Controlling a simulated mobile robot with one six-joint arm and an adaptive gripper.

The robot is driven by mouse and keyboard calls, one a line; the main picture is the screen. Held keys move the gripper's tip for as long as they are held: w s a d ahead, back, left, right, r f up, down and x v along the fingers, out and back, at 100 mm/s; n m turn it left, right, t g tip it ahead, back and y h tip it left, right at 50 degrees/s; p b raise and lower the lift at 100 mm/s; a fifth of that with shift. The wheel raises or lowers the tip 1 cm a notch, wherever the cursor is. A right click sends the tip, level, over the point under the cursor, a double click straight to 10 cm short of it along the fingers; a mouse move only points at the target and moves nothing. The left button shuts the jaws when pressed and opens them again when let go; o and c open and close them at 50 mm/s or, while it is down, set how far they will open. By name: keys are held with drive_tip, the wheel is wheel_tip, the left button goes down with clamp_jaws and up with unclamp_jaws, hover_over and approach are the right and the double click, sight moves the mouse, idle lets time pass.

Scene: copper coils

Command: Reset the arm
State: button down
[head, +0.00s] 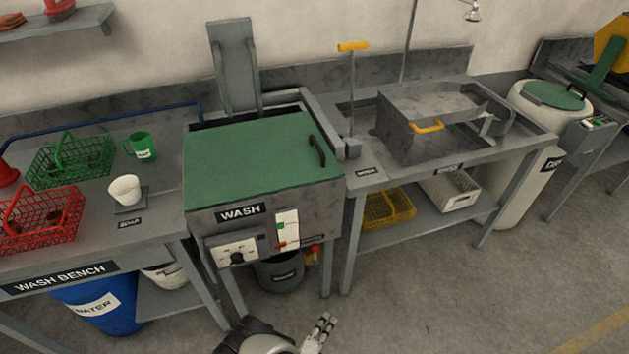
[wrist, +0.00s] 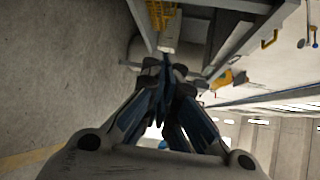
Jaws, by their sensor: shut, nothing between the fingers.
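My gripper (head: 324,322) shows at the bottom middle of the head view, in front of the wash machine and above the floor. It is shut and empty. In the wrist view the two dark fingers of my gripper (wrist: 168,88) meet near the centre. The picture there is tilted and shows wall, floor and bench undersides. My gripper touches nothing that I can see. Most of my arm is outside the head view.
The wash machine (head: 262,205) with its green lid down stands ahead. The wash bench (head: 160,212) with red (head: 40,218) and green (head: 72,160) baskets is left. A steel table (head: 365,182) with a lower shelf is right. The floor (head: 440,300) at front right is clear.

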drive_tip(key=w+a+r+n+g+y, duration=0.3)
drive_tip(key=w+a+r+n+y, duration=0.15)
drive_tip(key=w+a+r, duration=1.15)
drive_tip(key=w+d+r+n+g+y, duration=0.1)
drive_tip(key=w+r+n+y, duration=0.15)
drive_tip(key=r, duration=0.75)
drive_tip(key=w+r+n+g+y, duration=0.1)
drive_tip(key=r+n+y, duration=0.2)
drive_tip(key=r, duration=0.7)
drive_tip(key=s+d+r+n+g+y, duration=0.1)
drive_tip(key=s+d+r+n, duration=0.35)
drive_tip(key=r, duration=0.45)
drive_tip(key=s+d+r+n+g, duration=0.1)
drive_tip(key=s+d+r+n, duration=0.3)
drive_tip(key=s+d+r, duration=0.3)
drive_tip(key=s+d+r+n+h, duration=0.1)
drive_tip(key=s+d+n, duration=0.1)
drive_tip(key=s+d, duration=0.2)
drive_tip(key=s+d+r+n+g+h, duration=0.1)
drive_tip(key=s+d, duration=0.4)
drive_tip(key=s, duration=0.6)
drive_tip(key=s+d+r+n+h, duration=0.1)
drive_tip(key=s+d+n, duration=0.3)
drive_tip(key=s, duration=0.4)
drive_tip(key=shift+d+r+g, duration=0.25)
drive_tip(key=shift+r+g, duration=0.15)
drive_tip(key=shift+r, duration=0.35)
drive_tip(key=shift+a+n, duration=0.15)
drive_tip(key=shift+n, duration=0.1)
